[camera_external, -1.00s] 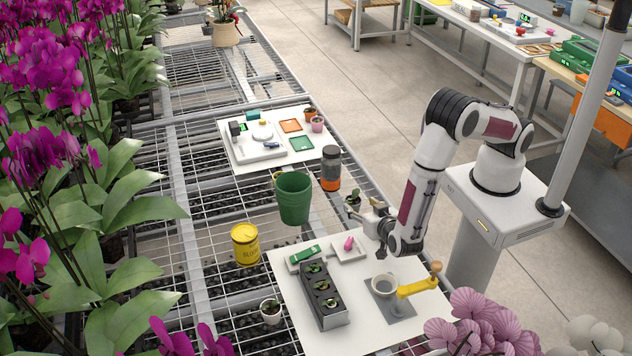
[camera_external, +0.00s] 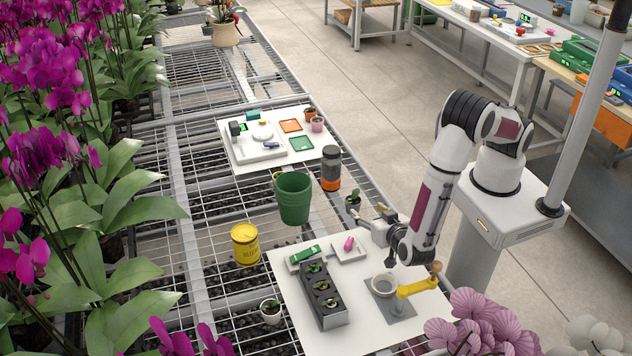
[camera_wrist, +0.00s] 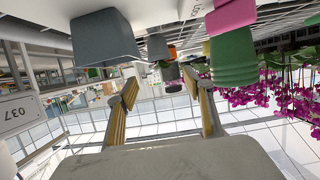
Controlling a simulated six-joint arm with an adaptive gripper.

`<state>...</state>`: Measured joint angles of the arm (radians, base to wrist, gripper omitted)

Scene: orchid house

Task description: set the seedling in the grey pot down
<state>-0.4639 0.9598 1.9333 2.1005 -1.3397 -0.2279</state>
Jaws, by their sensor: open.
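The grey pot (camera_external: 353,206) with its small green seedling stands on the wire bench, near its right edge, behind the white board. In the wrist view, which is upside down, a grey pot (camera_wrist: 103,38) shows large at upper left, beyond my fingers and outside the gap between them; its seedling is not visible there. My gripper (camera_external: 366,219) is just in front and to the right of the pot. In the wrist view my gripper (camera_wrist: 160,92) is open, with nothing between its fingers.
A green bucket (camera_external: 294,200), a dark bottle with an orange band (camera_external: 331,170) and a yellow tin (camera_external: 245,246) stand nearby. The white board (camera_external: 290,323) holds a black seedling tray (camera_external: 323,296) and a yellow-handled device (camera_external: 416,287). A small white pot (camera_external: 271,315) is left of it.

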